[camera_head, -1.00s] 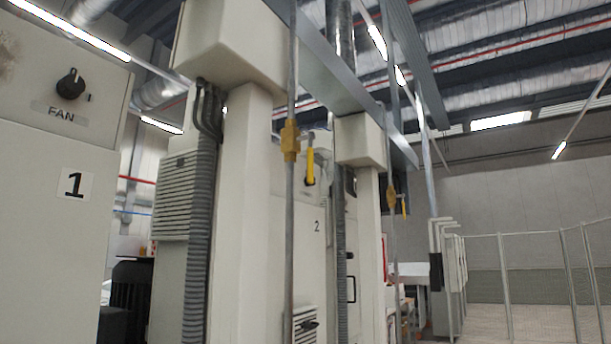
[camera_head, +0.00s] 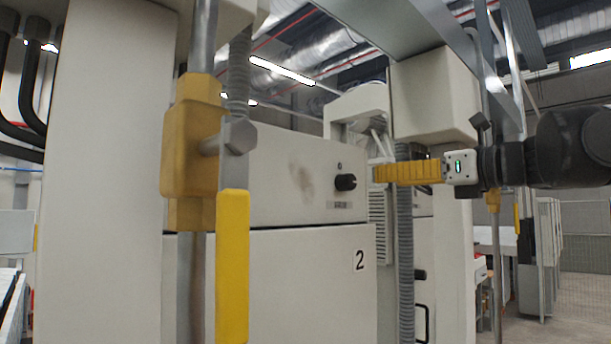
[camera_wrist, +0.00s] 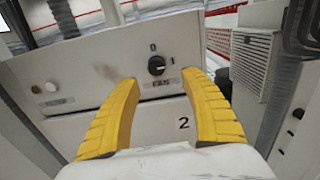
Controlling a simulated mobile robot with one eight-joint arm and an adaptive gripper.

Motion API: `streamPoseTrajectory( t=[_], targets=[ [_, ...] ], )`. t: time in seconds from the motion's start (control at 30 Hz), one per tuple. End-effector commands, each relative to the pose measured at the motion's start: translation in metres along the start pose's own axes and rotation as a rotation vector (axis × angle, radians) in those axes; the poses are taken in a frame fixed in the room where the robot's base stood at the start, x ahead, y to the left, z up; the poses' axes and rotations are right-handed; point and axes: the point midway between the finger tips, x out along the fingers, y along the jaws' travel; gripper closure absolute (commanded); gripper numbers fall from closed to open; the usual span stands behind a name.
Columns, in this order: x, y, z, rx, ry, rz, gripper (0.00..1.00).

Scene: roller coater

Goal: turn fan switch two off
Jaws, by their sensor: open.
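The fan switch two is a small black rotary knob (camera_head: 346,182) on the upper panel of the white cabinet marked 2 (camera_head: 310,285). In the wrist view the knob (camera_wrist: 156,65) sits above a FAN label, with 0 above it and I to its right; its pointer seems turned toward the I. My gripper (camera_head: 376,173) comes in from the right in the head view, its yellow fingers near the knob but apart from it. In the wrist view my gripper (camera_wrist: 161,79) is open and empty, with the knob seen just beyond and between its fingertips.
A yellow valve (camera_head: 195,140) with a hanging yellow lever (camera_head: 232,265) stands on a pipe in the left foreground. A ribbed grey conduit (camera_head: 404,250) runs beside the cabinet's right edge. A small pale button (camera_wrist: 51,87) is left of the knob on the panel.

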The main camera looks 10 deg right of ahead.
Motion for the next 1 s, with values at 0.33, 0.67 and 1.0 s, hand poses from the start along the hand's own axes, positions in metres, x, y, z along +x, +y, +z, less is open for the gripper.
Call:
streamPoseTrajectory(
  t=[0.33,0.67,1.0],
  targets=[
    [0.064,0.002,0.000,-0.002,0.001,0.005,0.47],
    [0.102,0.001,-0.002,-0.003,0.002,0.001,0.47],
    [0.104,0.001,-0.003,-0.004,0.002,0.001,0.60]
  ],
)
